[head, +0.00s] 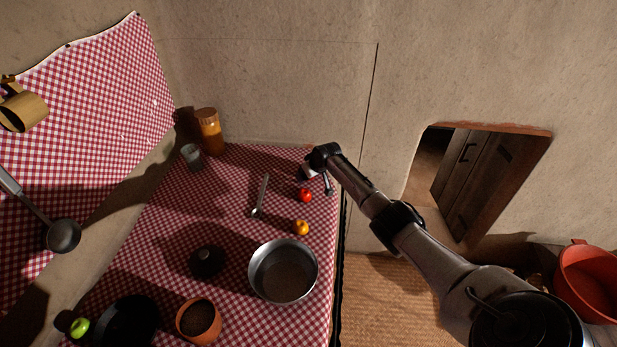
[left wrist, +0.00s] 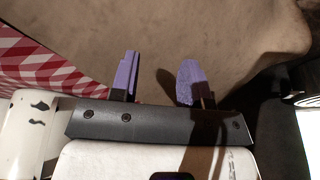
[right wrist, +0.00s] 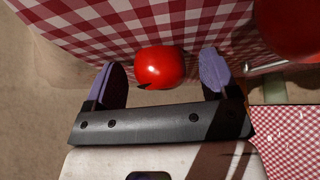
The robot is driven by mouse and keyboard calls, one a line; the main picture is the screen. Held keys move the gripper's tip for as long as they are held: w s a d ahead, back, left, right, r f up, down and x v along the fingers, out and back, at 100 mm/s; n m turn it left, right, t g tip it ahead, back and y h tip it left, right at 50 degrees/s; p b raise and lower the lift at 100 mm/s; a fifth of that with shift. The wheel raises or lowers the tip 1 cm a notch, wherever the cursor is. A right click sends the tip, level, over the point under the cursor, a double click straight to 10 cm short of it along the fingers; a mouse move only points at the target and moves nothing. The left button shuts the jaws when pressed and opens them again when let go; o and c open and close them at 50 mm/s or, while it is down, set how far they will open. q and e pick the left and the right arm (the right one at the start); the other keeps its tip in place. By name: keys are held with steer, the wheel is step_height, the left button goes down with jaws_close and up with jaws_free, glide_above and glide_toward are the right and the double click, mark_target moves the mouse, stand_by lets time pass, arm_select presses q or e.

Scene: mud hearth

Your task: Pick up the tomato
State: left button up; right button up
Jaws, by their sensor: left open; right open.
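The red tomato (head: 305,195) lies on the checked cloth near the counter's right edge in the head view. My right gripper (head: 318,179) is just above and beside it, toward the back wall. In the right wrist view the tomato (right wrist: 160,67) shows between the two spread purple fingers, with visible gaps on both sides. That gripper is open and holds nothing. My left gripper (left wrist: 158,78) shows only in the left wrist view, open and empty in front of a plain mud-coloured surface; it is outside the head view.
A small orange-yellow fruit (head: 301,227) and a metal pot (head: 283,271) stand in front of the tomato. A spoon (head: 260,197) lies to its left. A jar (head: 209,132) stands at the back left. The counter ends just right of the tomato.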

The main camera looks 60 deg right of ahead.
arm_select(q)
steer(key=shift+a, duration=0.1)
steer(key=shift+a, duration=0.1)
arm_select(e)
steer(key=c, duration=1)
